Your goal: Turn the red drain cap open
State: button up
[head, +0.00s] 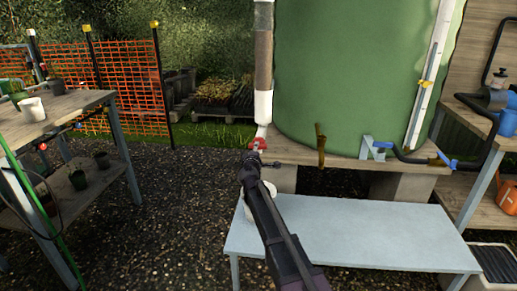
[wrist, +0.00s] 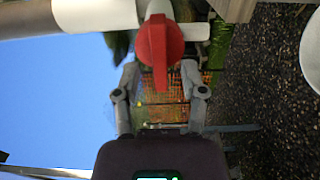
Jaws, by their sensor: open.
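The red drain cap (head: 258,144) sits at the lower end of the white and brown vertical pipe (head: 263,60), left of the green tank. In the wrist view the red cap (wrist: 158,45) is large, round with a narrow bar, at the end of a white pipe fitting (wrist: 100,14). My gripper (head: 256,158) is right by the cap in the head view and hides part of it. In the wrist view my gripper (wrist: 162,82) is open, with one finger on each side of the cap's bar. I cannot tell whether either finger touches it.
The green tank (head: 350,70) stands on a wooden platform (head: 310,156) over concrete blocks. A pale blue table (head: 340,230) is below my arm, with a white container (head: 247,207) partly hidden by the arm. A wooden shelf with pots (head: 70,108) stands left. Gravel between is clear.

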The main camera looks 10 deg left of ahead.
jog(key=shift+w+d, duration=0.1)
jog(key=shift+w, duration=1.1)
